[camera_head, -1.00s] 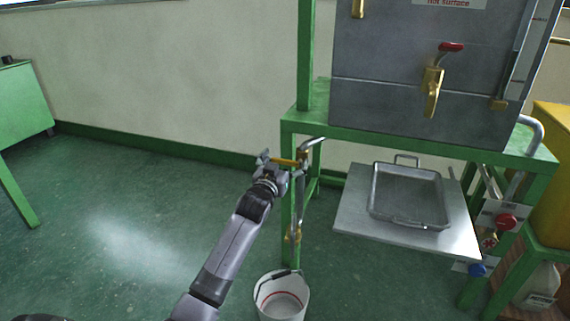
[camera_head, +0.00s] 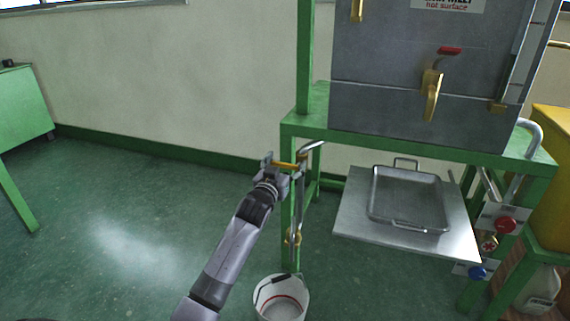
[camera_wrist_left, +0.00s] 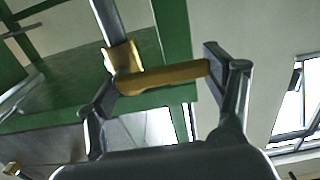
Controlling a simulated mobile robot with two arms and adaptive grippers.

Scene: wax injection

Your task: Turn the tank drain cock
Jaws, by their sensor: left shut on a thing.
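The drain cock has a brass body and a yellow-orange lever (camera_head: 286,165) on a bent grey pipe (camera_head: 312,146) at the left front leg of the green stand. My left gripper (camera_head: 280,168) is at the lever and shut on it. In the left wrist view the lever (camera_wrist_left: 165,75) lies roughly level between the two fingers of the left gripper (camera_wrist_left: 163,76), its free end at the right finger and its brass body near the left one. The grey tank (camera_head: 385,110) stands above on the stand. My right gripper is not in view.
A white bucket (camera_head: 280,304) stands on the floor below the pipe. A metal shelf (camera_head: 350,218) with a shallow tray (camera_head: 408,228) is to the right. Red and blue knobs (camera_head: 503,224) are at the right leg. The floor at left is clear.

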